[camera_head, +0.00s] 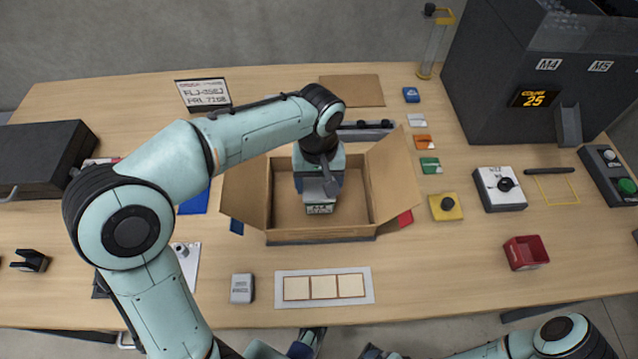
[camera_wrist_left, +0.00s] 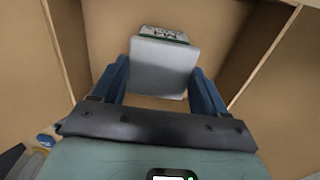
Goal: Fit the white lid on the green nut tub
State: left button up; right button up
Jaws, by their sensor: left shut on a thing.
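My left gripper (camera_head: 319,193) points down inside the open cardboard box (camera_head: 285,212). In the left wrist view its blue fingers (camera_wrist_left: 162,92) are closed on both sides of a small tub. The tub has a pale grey-white top (camera_wrist_left: 163,68), seemingly the white lid, and a label edged in green on its far face (camera_wrist_left: 163,35). The label also shows in the head view (camera_head: 319,209), within the box. The fingers hide the tub's sides, so I cannot tell how the lid sits or whether the tub touches the box floor. My right gripper is out of view.
A white labelled block (camera_head: 242,289) and a tray with square pads (camera_head: 324,287) lie in front of the box. A yellow block (camera_head: 446,207), a white knob box (camera_head: 499,188) and a red bin (camera_head: 526,252) stand right. Box flaps spread left and right.

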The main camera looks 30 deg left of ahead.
aim_at(319, 186)
pick_arm(q)
jog(key=shift+f, duration=0.45)
jog(key=shift+f, duration=0.1)
jog(key=o, duration=1)
jog(key=shift+o, duration=0.2)
notch_tip(319, 186, up, 12)
jog(key=p, duration=0.2)
jog(key=shift+p, duration=0.4)
